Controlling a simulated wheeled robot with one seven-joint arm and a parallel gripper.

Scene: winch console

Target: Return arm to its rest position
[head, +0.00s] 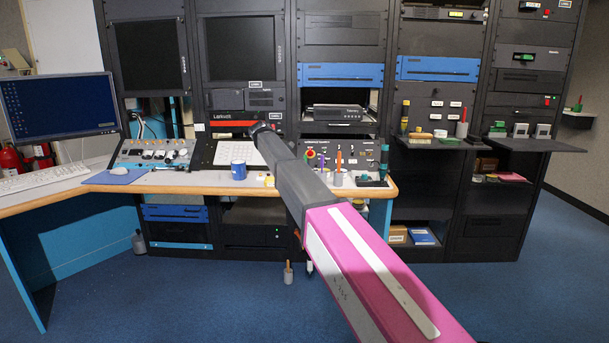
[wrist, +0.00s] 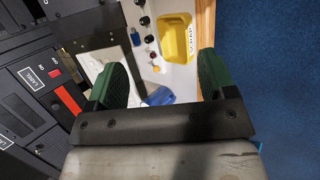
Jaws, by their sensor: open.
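My arm reaches from the lower right of the head view up to the console, with a pink and white link (head: 365,265) nearest and a dark grey link toward the desk. Its far end is near the desk, and the fingers are not clear in that view. In the wrist view my gripper (wrist: 163,82) has two green fingers spread apart. Nothing is held between them. Beyond the fingers lie a pale console surface and a blue object (wrist: 158,96), partly hidden by the gripper's dark crossbar.
A yellow bin (wrist: 176,38) lies past the fingertips, near the wooden desk edge (wrist: 206,25). In the head view a blue mug (head: 238,170) stands on the desk left of my arm. A monitor (head: 60,105) stands at left. Open blue floor (head: 190,290) lies in front.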

